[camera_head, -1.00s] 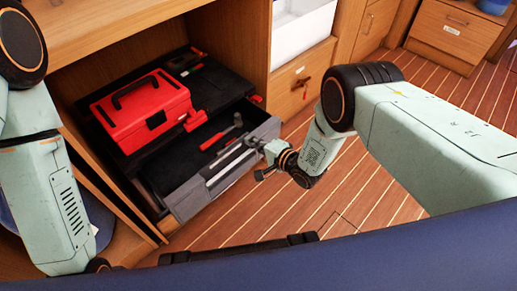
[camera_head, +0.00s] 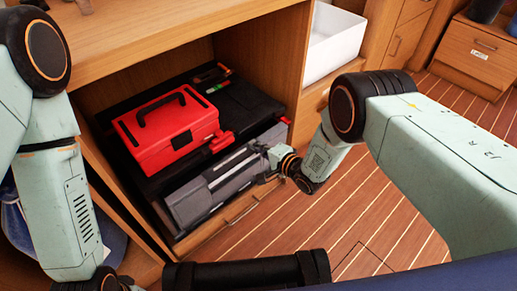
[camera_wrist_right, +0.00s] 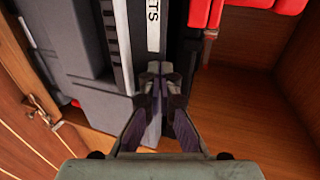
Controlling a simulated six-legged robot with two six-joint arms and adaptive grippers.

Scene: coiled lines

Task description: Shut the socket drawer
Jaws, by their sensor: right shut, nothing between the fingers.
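The socket drawer (camera_head: 215,190) has a grey front with a pale label strip. It sits in a black tool chest (camera_head: 245,103) inside the wooden cabinet. No drawer interior shows in the head view; I cannot tell whether a small gap is left. My right gripper (camera_head: 267,153) is shut and empty at the right part of the drawer front. In the right wrist view the closed fingertips (camera_wrist_right: 158,75) are at the front, beside the label (camera_wrist_right: 153,25) ending in "TS"; contact is unclear. My left arm shows at the left, but its gripper is out of view.
A red toolbox (camera_head: 168,132) stands on the chest. Wooden cabinet walls close in around it, with a wooden ledge (camera_head: 225,220) below the drawer. A white bin (camera_head: 335,42) is to the right. The plank floor (camera_head: 370,205) in front is clear.

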